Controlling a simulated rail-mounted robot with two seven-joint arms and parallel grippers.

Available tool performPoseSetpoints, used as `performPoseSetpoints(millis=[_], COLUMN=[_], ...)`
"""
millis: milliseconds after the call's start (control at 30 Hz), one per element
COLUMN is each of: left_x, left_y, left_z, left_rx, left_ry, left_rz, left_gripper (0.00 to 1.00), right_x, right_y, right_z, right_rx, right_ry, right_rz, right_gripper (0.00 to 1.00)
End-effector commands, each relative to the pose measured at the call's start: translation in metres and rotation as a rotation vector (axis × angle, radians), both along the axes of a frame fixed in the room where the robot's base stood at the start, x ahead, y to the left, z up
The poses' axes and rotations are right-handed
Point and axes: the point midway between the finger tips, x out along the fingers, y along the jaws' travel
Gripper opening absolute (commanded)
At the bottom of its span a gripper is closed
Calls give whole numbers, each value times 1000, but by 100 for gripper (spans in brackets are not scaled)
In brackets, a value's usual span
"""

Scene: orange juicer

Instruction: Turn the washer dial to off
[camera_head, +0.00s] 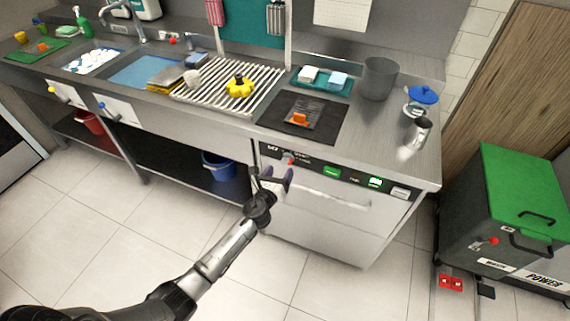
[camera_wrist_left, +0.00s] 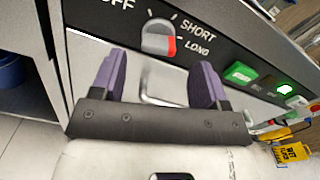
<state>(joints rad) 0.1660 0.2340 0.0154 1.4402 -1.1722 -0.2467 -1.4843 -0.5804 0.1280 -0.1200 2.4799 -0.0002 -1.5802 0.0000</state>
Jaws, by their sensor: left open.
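The washer dial (camera_wrist_left: 158,38) is a grey knob with a red end on the black panel. In the left wrist view its red end points toward the LONG label (camera_wrist_left: 198,50). The SHORT label (camera_wrist_left: 198,28) is above that, and the OFF label (camera_wrist_left: 122,4) is at the upper left, partly cut off. In the head view the dial (camera_head: 290,159) is on the left part of the washer's panel. My left gripper (camera_head: 273,175) is open in front of the washer. In the wrist view its purple fingers (camera_wrist_left: 158,72) are below the dial, apart from it, with nothing between them.
The washer front has a horizontal handle (camera_head: 335,198) below the panel. A green button (camera_wrist_left: 240,72) and a lit green display (camera_wrist_left: 284,89) are right of the dial. A blue bucket (camera_head: 218,165) stands on the shelf to the left. The green-lidded bin (camera_head: 515,185) is at the right.

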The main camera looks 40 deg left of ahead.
Motion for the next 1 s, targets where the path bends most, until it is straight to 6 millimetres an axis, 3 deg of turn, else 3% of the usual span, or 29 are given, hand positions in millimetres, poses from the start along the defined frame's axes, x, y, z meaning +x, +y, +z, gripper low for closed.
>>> performPoseSetpoints(millis=[100, 333, 833, 1000], left_x=[19, 42, 51, 50], left_y=[6, 13, 15, 15], left_z=[-2, -1, 0, 0], left_rx=[-1, -1, -1, -1], left_ry=[-1, -1, 0, 0], left_rz=[1, 0, 0, 0], left_gripper=[68, 68, 68, 52], right_x=[0, 0, 0, 0], right_y=[0, 2, 3, 3], right_z=[-7, -14, -16, -16], right_rx=[0, 6, 11, 11], right_ry=[-1, -1, 0, 0], right_rz=[-1, -3, -8, -7], right_gripper=[0, 0, 0, 0])
